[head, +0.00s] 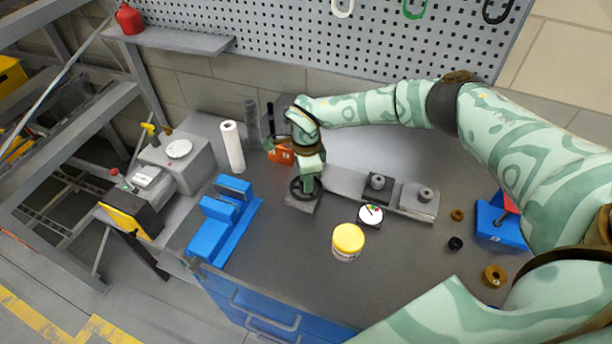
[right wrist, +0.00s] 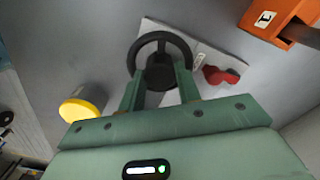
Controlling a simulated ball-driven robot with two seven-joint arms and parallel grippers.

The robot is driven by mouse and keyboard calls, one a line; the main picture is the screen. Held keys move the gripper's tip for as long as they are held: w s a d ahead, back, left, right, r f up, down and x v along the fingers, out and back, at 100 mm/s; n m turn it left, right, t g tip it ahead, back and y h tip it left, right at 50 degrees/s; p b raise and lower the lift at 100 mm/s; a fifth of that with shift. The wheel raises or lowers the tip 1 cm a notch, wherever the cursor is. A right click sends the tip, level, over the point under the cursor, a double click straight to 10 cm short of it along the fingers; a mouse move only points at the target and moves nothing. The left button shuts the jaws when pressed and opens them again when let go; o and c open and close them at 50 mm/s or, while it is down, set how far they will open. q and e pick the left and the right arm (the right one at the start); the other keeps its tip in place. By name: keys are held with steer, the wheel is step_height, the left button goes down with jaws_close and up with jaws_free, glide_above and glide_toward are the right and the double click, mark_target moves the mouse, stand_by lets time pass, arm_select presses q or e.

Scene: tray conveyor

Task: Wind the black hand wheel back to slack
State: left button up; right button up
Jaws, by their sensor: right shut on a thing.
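The black hand wheel (head: 297,189) sits on a light base plate at the left end of a grey fixture bar on the bench. It also shows in the right wrist view (right wrist: 161,39), with its ring and dark hub. My right gripper (head: 309,184) reaches down onto the wheel from above. In the right wrist view my right gripper (right wrist: 160,80) has its two fingers on either side of the hub, shut on the wheel. The fingers hide part of the ring. A round dial (head: 370,215) with red and green marks lies in front of the bar. My left gripper is not seen.
An orange object (head: 280,153) is close behind my gripper. Small rings lie at the right.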

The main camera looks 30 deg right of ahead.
steer(key=shift+w+n, duration=0.1)
steer(key=shift+n, duration=0.2)
steer(key=o, duration=1)
steer(key=shift+c, duration=0.2)
steer(key=shift+r, duration=0.1)
step_height(320, 180, up, 16)
steer(key=p, duration=0.1)
